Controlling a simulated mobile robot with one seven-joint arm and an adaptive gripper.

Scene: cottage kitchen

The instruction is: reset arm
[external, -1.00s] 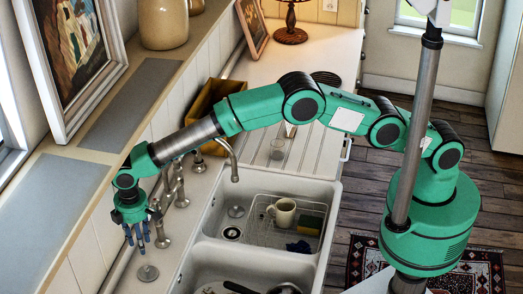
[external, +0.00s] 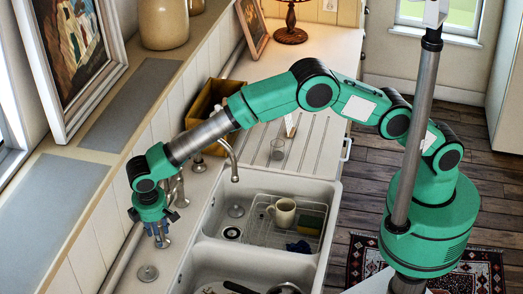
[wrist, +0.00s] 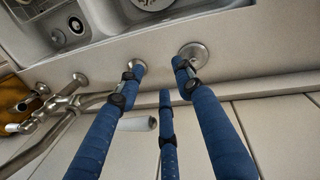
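My green arm reaches over the double sink (external: 209,238) to its left side in the external view. My gripper (external: 161,240) points down over the ledge behind the sink, close to the tap fittings. In the wrist view my gripper (wrist: 160,72) shows three blue fingers spread apart, with nothing between them. Below the fingers are the pale ledge and round metal fittings (wrist: 193,54). I cannot tell the exact gap between fingertips and ledge.
The curved metal tap (external: 232,160) stands just right of my gripper. A mug (external: 283,211) sits in a wire rack in the sink. A brown box (external: 201,103) is behind the forearm. A framed picture (external: 78,45) leans at left.

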